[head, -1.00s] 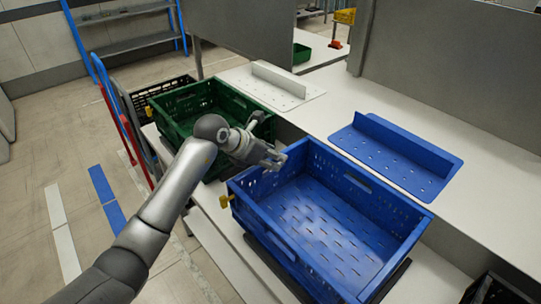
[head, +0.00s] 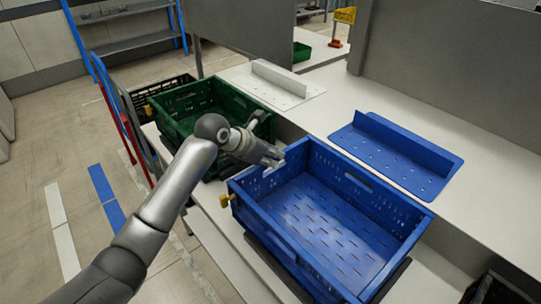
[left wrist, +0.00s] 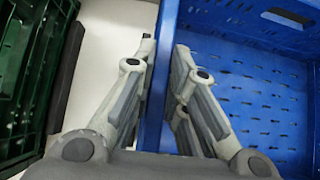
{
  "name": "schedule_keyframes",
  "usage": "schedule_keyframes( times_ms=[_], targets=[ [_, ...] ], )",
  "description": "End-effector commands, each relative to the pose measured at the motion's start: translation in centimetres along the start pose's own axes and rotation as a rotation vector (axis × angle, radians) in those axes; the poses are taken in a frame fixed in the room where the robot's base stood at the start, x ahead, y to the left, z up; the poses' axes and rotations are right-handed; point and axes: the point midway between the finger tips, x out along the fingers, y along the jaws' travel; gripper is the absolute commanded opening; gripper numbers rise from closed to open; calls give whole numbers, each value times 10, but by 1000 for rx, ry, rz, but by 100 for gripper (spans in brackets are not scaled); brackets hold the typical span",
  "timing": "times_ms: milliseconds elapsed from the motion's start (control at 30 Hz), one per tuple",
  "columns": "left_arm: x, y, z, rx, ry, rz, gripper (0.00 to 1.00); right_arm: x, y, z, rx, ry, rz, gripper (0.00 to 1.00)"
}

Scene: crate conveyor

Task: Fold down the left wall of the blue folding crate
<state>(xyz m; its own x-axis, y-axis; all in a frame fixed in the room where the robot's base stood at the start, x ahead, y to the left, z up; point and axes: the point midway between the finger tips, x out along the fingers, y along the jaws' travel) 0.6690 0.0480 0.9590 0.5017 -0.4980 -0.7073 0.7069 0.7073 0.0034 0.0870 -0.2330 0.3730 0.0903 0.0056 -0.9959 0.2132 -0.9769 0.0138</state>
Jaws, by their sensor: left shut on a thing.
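The blue folding crate (head: 318,215) stands open on the light bench, its walls upright. Its left wall (head: 247,184) runs on the side nearest the green crate. My left gripper (head: 277,158) is at the top edge of this wall. In the left wrist view the gripper (left wrist: 161,55) straddles the left wall (left wrist: 158,92), one finger outside and one inside, shut on it. The fingertips are partly hidden behind the wall in the head view. My right gripper is not in view.
A green crate (head: 180,127) stands close to the left of the blue one. A blue flat panel (head: 385,158) and a white panel (head: 272,88) lie on the bench behind.

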Motion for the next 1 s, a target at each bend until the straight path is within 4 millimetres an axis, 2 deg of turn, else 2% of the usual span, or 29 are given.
schedule_keyframes(
  times_ms=[467,1000],
  targets=[
    [2,-17,-2,-4,3,-10,0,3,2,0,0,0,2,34],
    [15,-65,-15,-5,4,-13,0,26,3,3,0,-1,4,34]
  ],
)
